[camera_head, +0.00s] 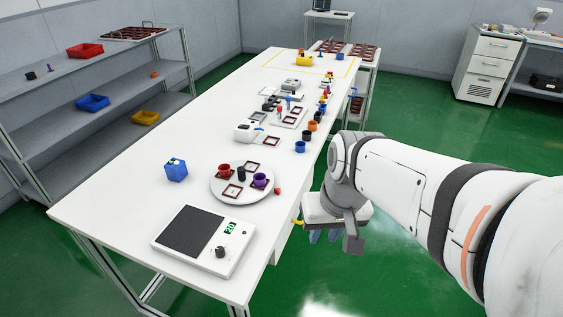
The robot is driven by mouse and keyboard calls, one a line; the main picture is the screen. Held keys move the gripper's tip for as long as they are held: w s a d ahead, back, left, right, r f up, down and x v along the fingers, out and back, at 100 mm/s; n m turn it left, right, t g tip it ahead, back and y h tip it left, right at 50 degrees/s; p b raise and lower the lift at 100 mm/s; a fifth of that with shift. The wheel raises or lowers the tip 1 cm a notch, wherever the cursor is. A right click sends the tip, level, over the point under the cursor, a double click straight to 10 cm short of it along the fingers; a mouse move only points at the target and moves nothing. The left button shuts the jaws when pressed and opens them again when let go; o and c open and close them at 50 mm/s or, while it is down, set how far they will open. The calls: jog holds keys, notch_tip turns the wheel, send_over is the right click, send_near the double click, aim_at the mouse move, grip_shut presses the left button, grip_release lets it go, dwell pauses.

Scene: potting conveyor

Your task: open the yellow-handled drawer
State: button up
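A white drawer unit (284,240) sits under the right edge of the long white table. A small yellow handle (297,223) shows at its side, just left of my gripper. The rest of the handle and most of the drawer front are hidden by the table edge and my gripper. My gripper (324,237) hangs beside the table's right edge, with bluish fingertips pointing down. It is close to the handle in the picture, but I cannot tell whether they touch. The finger gap is too small to judge.
Grey shelves (90,75) stand at left. Green floor is clear right of the table beyond my arm.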

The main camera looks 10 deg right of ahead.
jog(key=w+f+m+y+b, duration=0.3)
jog(key=w+f+y+b, duration=0.6)
jog(key=w+f+b, duration=0.65)
jog(key=w+d+f+m+t+y+b, duration=0.35)
jog(key=w+d+f+t+b, duration=0.25)
jog(key=w+d+f, duration=0.55)
jog(key=shift+n, duration=0.45)
jog(key=x, duration=0.2)
jog(key=b+x, duration=0.1)
jog(key=x, duration=0.3)
jog(key=shift+a, duration=0.55)
jog(key=shift+c, duration=0.5)
grip_shut()
